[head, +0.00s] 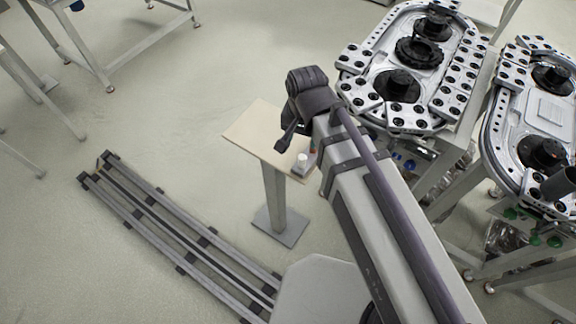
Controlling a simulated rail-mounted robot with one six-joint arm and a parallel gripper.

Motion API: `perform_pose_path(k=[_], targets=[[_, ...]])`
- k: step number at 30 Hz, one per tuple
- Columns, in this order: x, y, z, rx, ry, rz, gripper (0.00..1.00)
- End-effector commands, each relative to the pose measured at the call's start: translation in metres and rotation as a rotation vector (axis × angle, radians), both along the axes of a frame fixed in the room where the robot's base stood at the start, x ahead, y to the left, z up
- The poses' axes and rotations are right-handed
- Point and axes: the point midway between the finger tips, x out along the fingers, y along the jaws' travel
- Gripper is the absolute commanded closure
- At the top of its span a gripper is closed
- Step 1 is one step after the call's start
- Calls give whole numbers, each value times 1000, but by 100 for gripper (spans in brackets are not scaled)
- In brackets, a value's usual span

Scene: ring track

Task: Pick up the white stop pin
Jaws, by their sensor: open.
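A small white piece, which looks like the white stop pin (301,160), stands near the right edge of a beige pedestal table. A small grey block and a reddish spot show beside it, too small to make out clearly. My gripper (287,140) is at the end of my arm, above the table and a little up and left of the pin in the picture. It is open, and nothing shows in it. The arm hides part of the gripper and the table's right side. I cannot tell the height of the gripper above the pin.
The beige pedestal table (255,130) has a bare left half. A floor rail (165,220) runs at the lower left. Metal ring-track stations (440,60) with black parts stand close on the right. Open floor lies to the left.

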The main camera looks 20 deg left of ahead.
Motion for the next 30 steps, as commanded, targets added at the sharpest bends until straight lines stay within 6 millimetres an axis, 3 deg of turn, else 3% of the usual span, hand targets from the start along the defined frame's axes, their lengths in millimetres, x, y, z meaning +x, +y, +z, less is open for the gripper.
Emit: perform_pose_path(k=[9,17,24,30], targets=[[0,0,-54,0,0,3,46],[1,-1,-63,0,0,3,46],[3,-3,-109,0,0,4,46],[3,-3,-108,0,0,4,46]])
